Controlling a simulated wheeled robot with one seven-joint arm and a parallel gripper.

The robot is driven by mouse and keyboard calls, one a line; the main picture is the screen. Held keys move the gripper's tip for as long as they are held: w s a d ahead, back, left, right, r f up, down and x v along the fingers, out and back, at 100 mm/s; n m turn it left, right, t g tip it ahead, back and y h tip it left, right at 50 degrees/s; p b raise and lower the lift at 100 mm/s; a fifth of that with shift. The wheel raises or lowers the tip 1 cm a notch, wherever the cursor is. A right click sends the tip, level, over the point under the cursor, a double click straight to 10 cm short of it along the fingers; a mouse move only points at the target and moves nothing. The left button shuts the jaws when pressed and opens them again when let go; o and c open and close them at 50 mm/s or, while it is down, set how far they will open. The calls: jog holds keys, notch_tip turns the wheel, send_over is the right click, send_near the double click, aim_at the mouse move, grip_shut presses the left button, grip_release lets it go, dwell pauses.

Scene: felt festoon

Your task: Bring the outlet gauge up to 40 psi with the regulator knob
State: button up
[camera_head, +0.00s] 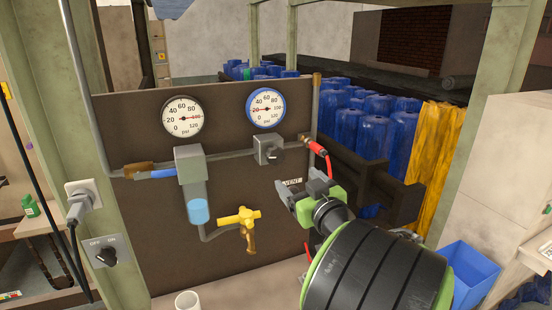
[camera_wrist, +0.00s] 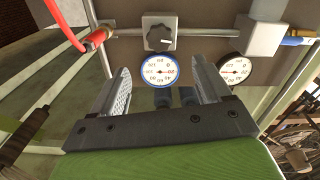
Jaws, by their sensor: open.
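The outlet gauge (camera_head: 266,108), blue-rimmed, is on the brown panel at upper right; its needle points left, near 20. It also shows upside down in the wrist view (camera_wrist: 161,71). The regulator knob (camera_wrist: 161,37) is dark, on a grey block, and shows small in the head view (camera_head: 277,155). My gripper (camera_head: 295,202) is open and empty, in front of the panel, below and right of the knob. In the wrist view my gripper (camera_wrist: 160,72) has its fingers apart, with the gauge seen between their tips. They look clear of the knob.
A black-rimmed gauge (camera_head: 182,116) is at left, above a filter bowl (camera_head: 197,208). A yellow valve (camera_head: 240,217) is lower down. A red hose fitting (camera_head: 317,147) and a VENT label (camera_head: 291,182) are near my gripper. An OFF/ON switch (camera_head: 109,253) is on the left post.

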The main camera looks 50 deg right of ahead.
aim_at(276, 158)
jog(key=p+x, duration=0.2)
jog(key=x, duration=1)
jog(key=shift+w+d+p, duration=0.2)
jog(key=shift+w+p, duration=0.05)
jog(key=shift+p, duration=0.05)
jog(key=c, duration=1)
jog(key=shift+c, duration=0.2)
jog(key=shift+m, duration=0.3)
jog(key=m+b, duration=0.1)
jog(key=m, duration=0.2)
jog(key=shift+a, duration=0.1)
jog(key=shift+m+b, duration=0.5)
jog(key=shift+m, duration=0.9)
jog(key=shift+r, duration=0.1)
